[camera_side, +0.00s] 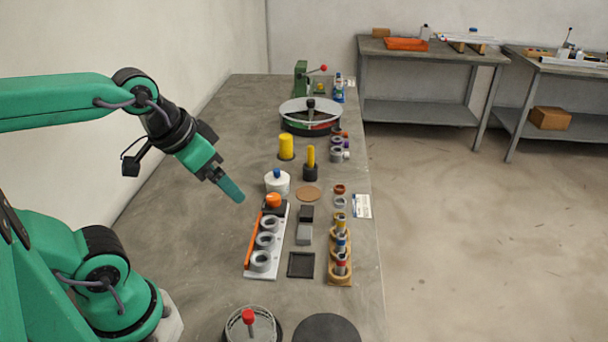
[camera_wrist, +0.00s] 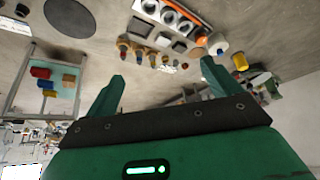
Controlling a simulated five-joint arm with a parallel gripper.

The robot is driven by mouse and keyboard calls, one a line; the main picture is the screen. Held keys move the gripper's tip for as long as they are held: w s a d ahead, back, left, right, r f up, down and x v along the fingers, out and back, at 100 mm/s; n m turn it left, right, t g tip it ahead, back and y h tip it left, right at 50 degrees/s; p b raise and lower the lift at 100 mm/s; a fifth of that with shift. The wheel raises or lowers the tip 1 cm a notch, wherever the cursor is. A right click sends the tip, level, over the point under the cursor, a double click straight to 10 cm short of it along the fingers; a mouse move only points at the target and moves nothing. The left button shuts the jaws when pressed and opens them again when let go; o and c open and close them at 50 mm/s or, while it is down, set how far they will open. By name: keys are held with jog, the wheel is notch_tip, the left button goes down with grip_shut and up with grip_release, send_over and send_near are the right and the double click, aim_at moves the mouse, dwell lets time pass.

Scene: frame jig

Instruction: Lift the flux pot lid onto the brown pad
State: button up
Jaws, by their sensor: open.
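The flux pot (camera_side: 277,186) is a white pot near the middle of the bench in the side view. Its white lid with a blue knob (camera_side: 277,173) sits on top. The pot also shows small in the wrist view (camera_wrist: 217,43). The brown pad (camera_side: 308,194) is a flat round disc lying bare on the bench, just right of the pot and a little nearer the camera. My gripper (camera_side: 232,190) hangs in the air to the left of the pot, tilted downward and apart from it. In the wrist view its two green fingers (camera_wrist: 160,85) are spread, with nothing between them.
A white block with grey rings (camera_side: 262,272) and an orange bar (camera_side: 254,239) lies in front of the pot. A yellow cylinder (camera_side: 286,146) and a black holder with a yellow handle (camera_side: 310,172) stand behind. Small ringed posts (camera_side: 341,246) line the right edge.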

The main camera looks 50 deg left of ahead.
jog(key=shift+w+r, duration=0.1)
jog(key=n+g, duration=0.3)
jog(key=g, duration=0.3)
send_over(277, 170)
notch_tip(277, 170, down, 12)
jog(key=shift+d+f, duration=0.15)
jog(key=shift+w+f, duration=0.15)
jog(key=shift+f, duration=0.05)
jog(key=shift+a+f, duration=0.15)
jog(key=shift+f, duration=1.8)
jog(key=shift+a+f, duration=0.1)
jog(key=shift+f, duration=1.85)
jog(key=c, duration=1)
